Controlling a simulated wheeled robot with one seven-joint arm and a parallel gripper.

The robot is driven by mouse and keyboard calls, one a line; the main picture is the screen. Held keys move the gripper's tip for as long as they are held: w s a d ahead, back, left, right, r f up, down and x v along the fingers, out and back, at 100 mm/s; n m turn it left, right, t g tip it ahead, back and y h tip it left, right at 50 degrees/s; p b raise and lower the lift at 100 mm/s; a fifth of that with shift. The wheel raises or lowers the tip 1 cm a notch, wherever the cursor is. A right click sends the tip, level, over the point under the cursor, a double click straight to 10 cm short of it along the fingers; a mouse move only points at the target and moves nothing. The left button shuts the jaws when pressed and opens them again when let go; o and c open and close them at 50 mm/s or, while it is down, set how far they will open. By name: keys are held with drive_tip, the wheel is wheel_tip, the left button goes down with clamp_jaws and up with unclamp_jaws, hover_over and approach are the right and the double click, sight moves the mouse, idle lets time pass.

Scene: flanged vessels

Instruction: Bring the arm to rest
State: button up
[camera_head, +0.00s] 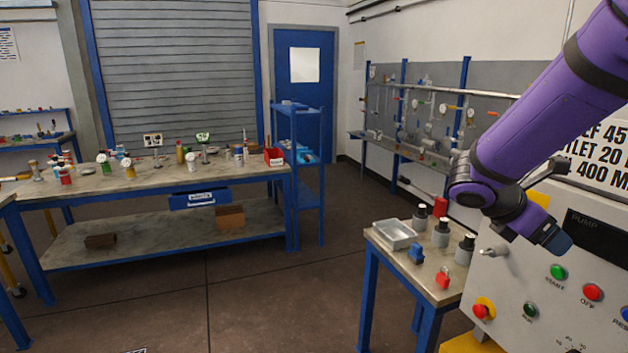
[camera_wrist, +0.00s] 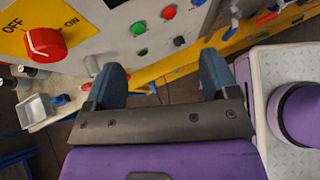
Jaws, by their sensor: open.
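My purple arm (camera_head: 545,105) reaches in from the upper right in the head view, in front of the pump control panel. My gripper (camera_head: 556,240) is at its lower end, beside the panel face. In the wrist view my gripper (camera_wrist: 162,82) shows two blue fingers spread wide apart with nothing between them. Beyond the fingers are the panel's lower edge and the dark floor. Whether any part of the arm touches the panel cannot be told.
The panel (camera_head: 500,270) carries buttons and a red rotary switch (camera_wrist: 46,43). A small table (camera_head: 405,262) beside it holds a metal tray (camera_head: 394,234), grey bottles, a blue item and a red padlock. A long workbench (camera_head: 150,185) stands at left. The middle floor is clear.

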drive_tip(key=s+a+r+m+t+y, duration=0.2)
drive_tip(key=s+a+r+m+y, duration=0.2)
drive_tip(key=s+m, duration=0.5)
drive_tip(key=s+a+r+m+t+y, duration=0.3)
drive_tip(key=s+a+r+m+y, duration=0.1)
drive_tip(key=s+a+m+y, duration=0.2)
drive_tip(key=s+m+y, duration=0.1)
drive_tip(key=s+m, duration=0.1)
drive_tip(key=m, duration=0.1)
drive_tip(key=shift+s+m, duration=0.3)
drive_tip(key=shift+s, duration=0.05)
drive_tip(key=shift+c, duration=0.2)
